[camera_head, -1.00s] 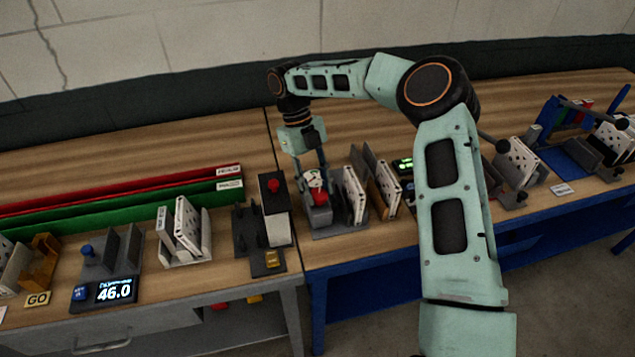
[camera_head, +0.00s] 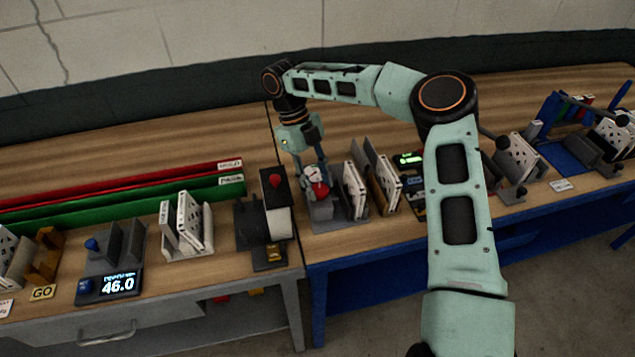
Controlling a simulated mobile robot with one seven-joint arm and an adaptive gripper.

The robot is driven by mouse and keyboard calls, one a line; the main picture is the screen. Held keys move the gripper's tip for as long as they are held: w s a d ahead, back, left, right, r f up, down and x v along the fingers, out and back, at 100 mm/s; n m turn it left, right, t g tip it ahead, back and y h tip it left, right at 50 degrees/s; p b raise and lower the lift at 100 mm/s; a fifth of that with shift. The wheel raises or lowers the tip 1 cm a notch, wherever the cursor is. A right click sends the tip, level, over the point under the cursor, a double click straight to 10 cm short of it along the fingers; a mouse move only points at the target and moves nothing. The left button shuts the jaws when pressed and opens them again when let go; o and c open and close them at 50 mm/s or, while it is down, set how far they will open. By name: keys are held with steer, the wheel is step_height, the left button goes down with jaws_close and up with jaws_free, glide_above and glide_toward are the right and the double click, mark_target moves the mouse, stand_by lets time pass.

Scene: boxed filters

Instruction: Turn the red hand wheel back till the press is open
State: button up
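The red hand wheel (camera_head: 320,190) sits on the front of a grey press (camera_head: 322,209) near the left end of the blue bench. A white round part, like a dial, shows just above the wheel. My gripper (camera_head: 318,180) reaches down from above, with its fingers at the wheel. Whether the fingers touch or grip the wheel is too small to tell. White perforated filters (camera_head: 354,190) stand upright just right of the wheel. How far the press is open cannot be made out.
More filters (camera_head: 388,187) stand in a rack to the right. A black and white device with a red button (camera_head: 275,181) stands close on the left. A display reading 46.0 (camera_head: 118,284) is farther left. Bare wood lies behind the gripper.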

steer(key=o, duration=0.3)
steer(key=shift+v, duration=3.75)
